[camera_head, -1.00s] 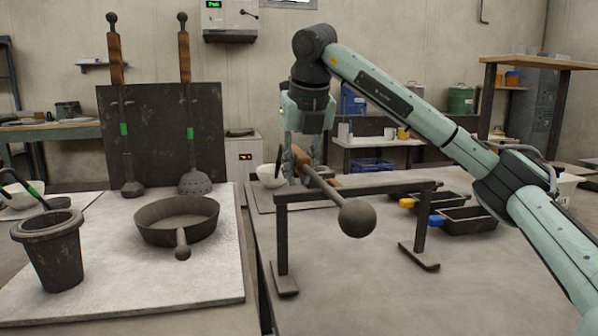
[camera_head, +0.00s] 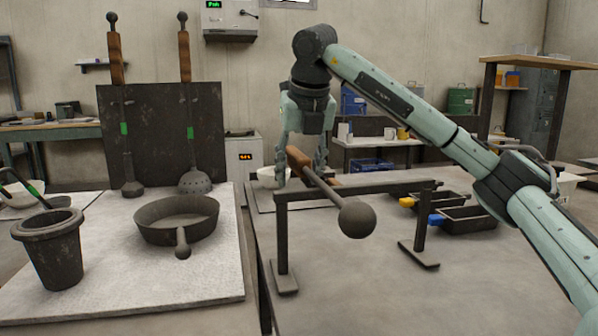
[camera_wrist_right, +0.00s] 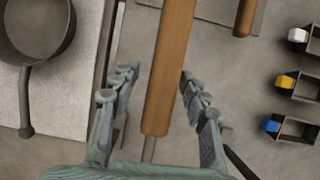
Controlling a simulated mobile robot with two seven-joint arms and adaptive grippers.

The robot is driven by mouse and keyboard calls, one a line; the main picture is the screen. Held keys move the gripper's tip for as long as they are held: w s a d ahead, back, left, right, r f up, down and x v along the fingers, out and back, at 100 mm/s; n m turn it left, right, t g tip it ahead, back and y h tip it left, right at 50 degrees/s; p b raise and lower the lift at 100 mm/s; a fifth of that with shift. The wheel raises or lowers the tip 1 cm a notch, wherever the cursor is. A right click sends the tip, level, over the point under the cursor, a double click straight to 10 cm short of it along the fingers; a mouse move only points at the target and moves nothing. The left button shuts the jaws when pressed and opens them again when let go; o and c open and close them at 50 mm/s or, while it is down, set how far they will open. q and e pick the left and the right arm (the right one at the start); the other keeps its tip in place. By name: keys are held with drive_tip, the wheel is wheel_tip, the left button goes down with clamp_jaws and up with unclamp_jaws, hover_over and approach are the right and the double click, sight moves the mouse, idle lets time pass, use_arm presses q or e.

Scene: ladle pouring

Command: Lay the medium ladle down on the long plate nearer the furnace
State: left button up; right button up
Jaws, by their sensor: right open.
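A ladle-like tool with a wooden handle (camera_head: 297,160), a dark rod and a dark ball (camera_head: 356,219) at its near end lies slanted across a low metal rack (camera_head: 352,189). My right gripper (camera_head: 301,170) is open around the handle. In the right wrist view, the wooden handle (camera_wrist_right: 166,85) runs between the spread fingers (camera_wrist_right: 156,76), with gaps on both sides. A grey long plate (camera_head: 264,204) lies behind the rack, partly hidden. A second wooden handle (camera_wrist_right: 246,14) lies beyond, to the right. I cannot tell which thing is the furnace. My left gripper is out of view.
A dark pan (camera_head: 178,216) and a dark pot (camera_head: 53,247) stand on the pale slab (camera_head: 120,285) at left. Two tools with wooden handles (camera_head: 184,58) stand against a dark panel. Small moulds (camera_head: 468,219) lie at right.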

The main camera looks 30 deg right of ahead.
drive_tip(key=shift+f, duration=0.15)
drive_tip(key=v, duration=1.1)
drive_tip(key=shift+s+r, duration=0.1)
drive_tip(key=shift+r, duration=0.25)
drive_tip(key=shift+s+r, duration=0.1)
drive_tip(key=shift+r, duration=0.1)
drive_tip(key=shift+a, duration=0.1)
use_arm(q)
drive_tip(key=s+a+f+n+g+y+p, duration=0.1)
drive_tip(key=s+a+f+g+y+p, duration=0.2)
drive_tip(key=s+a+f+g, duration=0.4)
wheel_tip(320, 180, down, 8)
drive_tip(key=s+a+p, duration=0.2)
drive_tip(key=p, duration=0.2)
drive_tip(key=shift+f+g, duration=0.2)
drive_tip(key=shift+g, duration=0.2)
use_arm(e)
wheel_tip(320, 180, up, 7)
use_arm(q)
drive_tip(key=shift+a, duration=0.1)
